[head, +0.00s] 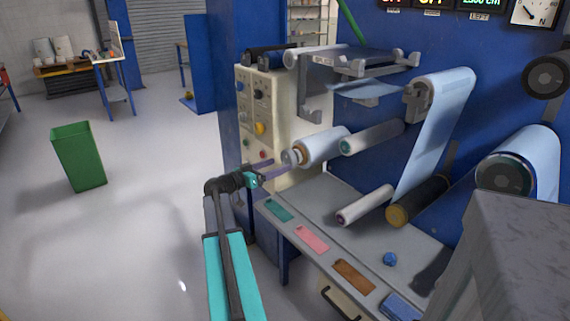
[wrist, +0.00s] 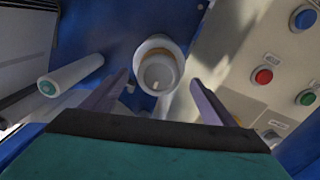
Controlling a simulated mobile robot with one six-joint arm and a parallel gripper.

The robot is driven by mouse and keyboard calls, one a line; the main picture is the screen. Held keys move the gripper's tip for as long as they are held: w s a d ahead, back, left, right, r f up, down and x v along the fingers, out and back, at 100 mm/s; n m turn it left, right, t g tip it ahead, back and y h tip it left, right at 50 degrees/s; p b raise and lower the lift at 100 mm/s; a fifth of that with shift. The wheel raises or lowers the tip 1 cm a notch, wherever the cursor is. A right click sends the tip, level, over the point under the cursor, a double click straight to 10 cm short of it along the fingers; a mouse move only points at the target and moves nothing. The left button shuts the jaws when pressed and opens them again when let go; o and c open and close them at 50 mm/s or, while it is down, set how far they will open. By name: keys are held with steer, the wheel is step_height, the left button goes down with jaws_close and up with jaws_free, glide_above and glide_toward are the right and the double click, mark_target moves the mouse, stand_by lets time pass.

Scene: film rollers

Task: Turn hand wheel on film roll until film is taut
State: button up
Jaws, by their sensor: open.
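The film roll (head: 324,146) is pale blue and sits on a shaft at the blue machine wall. My gripper (head: 278,171) is just in front of and left of the wheel. In the wrist view my gripper (wrist: 158,79) is open, one purple finger on each side of the wheel, with gaps visible. Contact cannot be told. Pale blue film (head: 438,130) runs down over the right-hand roller; another stretch (head: 368,91) shows under the upper plate.
A cream control panel (head: 258,115) with knobs and buttons stands beside the roll; its red button (wrist: 263,76) is right of my fingers. A green bin (head: 78,157) stands on open floor at left.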

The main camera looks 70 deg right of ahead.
mark_target(286, 162)
steer(key=shift+x, duration=2.55)
